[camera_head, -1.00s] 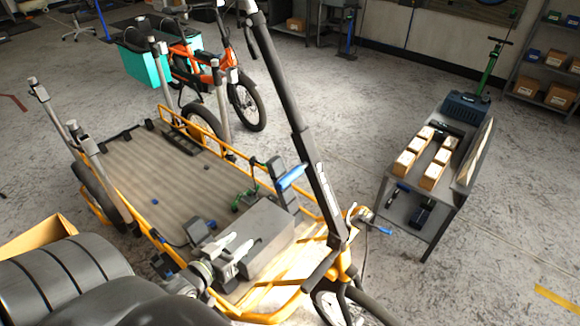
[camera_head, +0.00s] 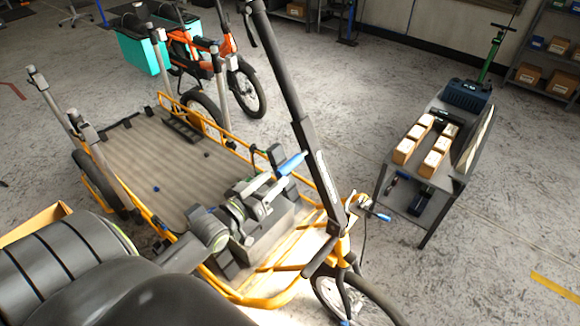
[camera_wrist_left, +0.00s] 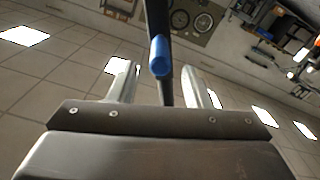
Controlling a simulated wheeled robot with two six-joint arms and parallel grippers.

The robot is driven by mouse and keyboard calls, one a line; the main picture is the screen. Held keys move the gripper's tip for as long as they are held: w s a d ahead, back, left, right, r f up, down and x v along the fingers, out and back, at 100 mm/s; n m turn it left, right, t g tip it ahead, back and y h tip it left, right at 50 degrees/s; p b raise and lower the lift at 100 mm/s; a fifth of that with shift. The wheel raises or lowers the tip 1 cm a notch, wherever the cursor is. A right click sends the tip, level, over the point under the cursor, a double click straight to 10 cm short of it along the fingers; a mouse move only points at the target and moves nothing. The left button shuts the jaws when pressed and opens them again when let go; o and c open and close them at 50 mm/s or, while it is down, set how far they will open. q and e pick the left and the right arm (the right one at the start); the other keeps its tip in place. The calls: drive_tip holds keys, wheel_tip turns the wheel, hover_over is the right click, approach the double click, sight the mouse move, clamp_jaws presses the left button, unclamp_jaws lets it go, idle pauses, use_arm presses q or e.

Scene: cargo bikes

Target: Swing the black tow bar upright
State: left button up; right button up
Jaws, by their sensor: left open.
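The long black bar (camera_head: 305,125), which I take to be the tow bar, rises at a steep slant above the front of the yellow-framed cargo bike (camera_head: 268,292). A blue grip (camera_head: 291,163) sticks out from its left side. My left gripper (camera_head: 272,188) is open, just below and left of the blue grip. In the left wrist view, the blue grip (camera_wrist_left: 160,57) appears end-on between the two open fingers, with the black bar (camera_wrist_left: 158,20) behind it. I cannot tell whether the fingers touch it. My right gripper is not in view.
The bike's flat deck (camera_head: 165,165) has upright grey posts at its sides. A grey box (camera_head: 272,235) lies below my left gripper. A metal table (camera_head: 432,205) with small cartons stands to the right. An orange bike (camera_head: 200,65) stands behind. Floor between is clear.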

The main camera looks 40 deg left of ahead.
sight(301, 156)
use_arm(q)
drive_tip(key=w, duration=0.5)
drive_tip(key=w+b, duration=0.1)
drive_tip(key=w, duration=0.1)
drive_tip(key=shift+w+d, duration=0.3)
clamp_jaws()
